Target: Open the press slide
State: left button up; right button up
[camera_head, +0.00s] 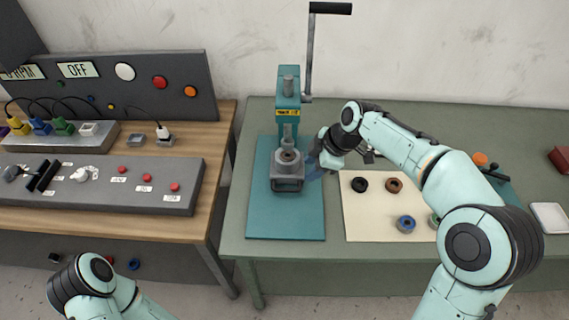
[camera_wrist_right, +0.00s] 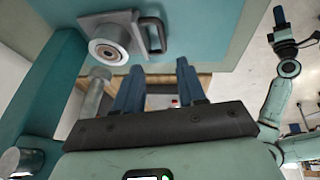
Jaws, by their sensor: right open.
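The teal press (camera_head: 289,100) stands upright on its blue-green base plate (camera_head: 300,222). Its grey slide (camera_head: 287,171) carries a round cup under the ram. In the right wrist view the slide (camera_wrist_right: 128,32) shows a round ring and a dark U-shaped handle (camera_wrist_right: 154,38). My right gripper (camera_head: 318,166) is beside the slide, on its right. In its wrist view my right gripper (camera_wrist_right: 158,72) is open and empty, its blue fingers apart from the handle. My left gripper (camera_wrist_right: 279,16) shows only small at that view's upper right; its opening is unclear.
A cream mat (camera_head: 372,228) with several rings lies right of the press. A white tray (camera_head: 549,217) is at the far right. The press lever (camera_head: 311,50) rises at the back. A grey control panel (camera_head: 100,187) sits on the wooden bench at left.

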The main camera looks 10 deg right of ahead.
aim_at(289, 189)
jog(key=x, duration=1.2)
jog(key=shift+a+f, duration=0.25)
pick_arm(q)
jog(key=shift+r, duration=0.1)
pick_arm(e)
jog(key=shift+c, duration=0.3)
